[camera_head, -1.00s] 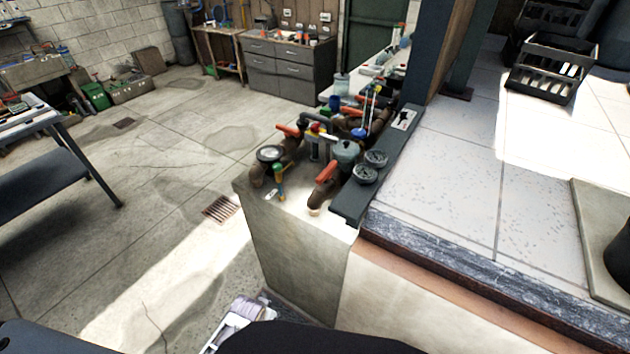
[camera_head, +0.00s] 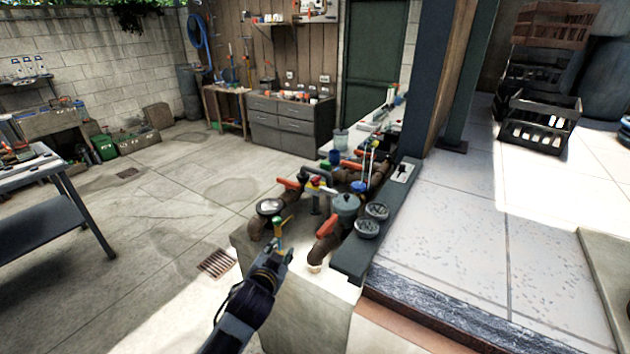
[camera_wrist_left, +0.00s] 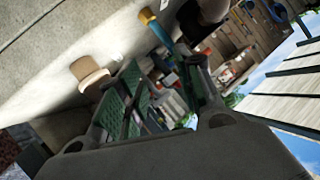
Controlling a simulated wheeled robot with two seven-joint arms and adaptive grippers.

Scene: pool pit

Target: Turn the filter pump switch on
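A small pale plate with a dark lever (camera_head: 403,172), which looks like the switch, is on the dark ledge (camera_head: 352,262) beside the pipework, at its far end. It is too small to tell which way the lever is set. My left gripper (camera_head: 279,254) is in front of the near end of the pump block, well short of that plate. In the left wrist view the fingers (camera_wrist_left: 168,98) stand apart with green pads and nothing held between them. My right gripper is not in view.
A dark post (camera_head: 440,90) rises behind the plate. Open floor lies left.

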